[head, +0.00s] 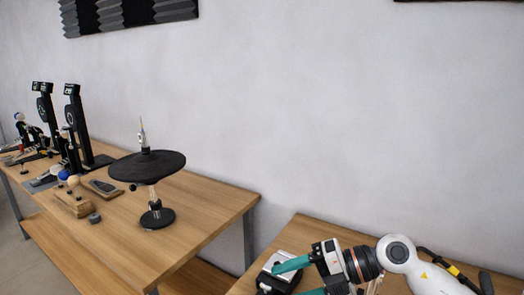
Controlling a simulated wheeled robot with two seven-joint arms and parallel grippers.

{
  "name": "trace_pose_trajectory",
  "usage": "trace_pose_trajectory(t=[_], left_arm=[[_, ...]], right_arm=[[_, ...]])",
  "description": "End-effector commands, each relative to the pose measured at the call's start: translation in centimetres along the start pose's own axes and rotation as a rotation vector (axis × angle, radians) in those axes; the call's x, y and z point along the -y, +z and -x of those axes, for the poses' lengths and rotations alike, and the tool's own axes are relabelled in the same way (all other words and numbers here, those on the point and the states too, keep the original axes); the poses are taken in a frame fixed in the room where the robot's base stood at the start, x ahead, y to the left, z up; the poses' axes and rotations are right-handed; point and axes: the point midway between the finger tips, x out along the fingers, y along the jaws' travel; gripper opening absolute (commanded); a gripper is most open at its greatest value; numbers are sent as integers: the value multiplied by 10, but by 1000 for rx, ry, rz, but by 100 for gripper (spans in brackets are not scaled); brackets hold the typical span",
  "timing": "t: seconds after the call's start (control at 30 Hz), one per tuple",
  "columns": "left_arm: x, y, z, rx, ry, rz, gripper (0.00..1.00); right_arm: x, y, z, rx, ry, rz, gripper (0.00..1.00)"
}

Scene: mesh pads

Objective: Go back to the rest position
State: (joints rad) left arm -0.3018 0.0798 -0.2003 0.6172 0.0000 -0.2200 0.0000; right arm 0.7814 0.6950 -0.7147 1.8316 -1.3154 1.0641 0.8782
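My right gripper (288,281) comes in from the lower right, with its two teal fingers pointing left. The fingers are apart, and nothing shows gripped between them. The lower finger is partly cut off by the bottom edge. A small silver-and-black device (272,284) shows on the near table just beyond and left of the fingertips; I cannot tell whether they touch. My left gripper is not in view.
The near table (312,233) is under my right arm. A gap separates it from the left table (206,214). That table holds a round black stand (148,166), two tall black stands (75,122), a wooden block (73,203) and small items. A grey wall stands behind.

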Motion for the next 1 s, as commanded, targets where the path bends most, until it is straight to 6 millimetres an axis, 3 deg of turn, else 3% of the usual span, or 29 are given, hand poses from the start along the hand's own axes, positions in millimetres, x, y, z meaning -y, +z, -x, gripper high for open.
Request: trace_pose_trajectory(t=[0.07, 0.2, 0.27, 0.37, 0.47, 0.57, 0.63, 0.7, 0.8, 0.9, 1.0], left_arm=[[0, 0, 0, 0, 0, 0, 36], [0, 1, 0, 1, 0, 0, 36], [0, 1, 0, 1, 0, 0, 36], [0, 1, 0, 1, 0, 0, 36], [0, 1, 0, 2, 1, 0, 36], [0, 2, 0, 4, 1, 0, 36], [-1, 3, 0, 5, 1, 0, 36], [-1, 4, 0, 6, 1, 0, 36], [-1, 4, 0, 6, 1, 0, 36], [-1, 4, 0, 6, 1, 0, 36], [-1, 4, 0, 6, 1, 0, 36]], right_arm=[[28, 17, -17, -1, -261, -36, 64], [68, 20, -8, -114, -685, -176, 64], [74, 13, 5, -195, -841, -269, 64], [62, -4, 32, -367, -1049, -464, 64], [24, -20, 57, -575, -1182, -701, 64], [-35, -26, 74, -800, -1227, -971, 64], [-85, -20, 80, -958, -1201, -1175, 64], [-136, -4, 80, -1104, -1129, -1380, 64], [-196, 31, 76, -1261, -979, -1626, 64], [-236, 67, 70, -1354, -825, -1807, 64], [-263, 101, 64, -1411, -680, -1945, 64]])
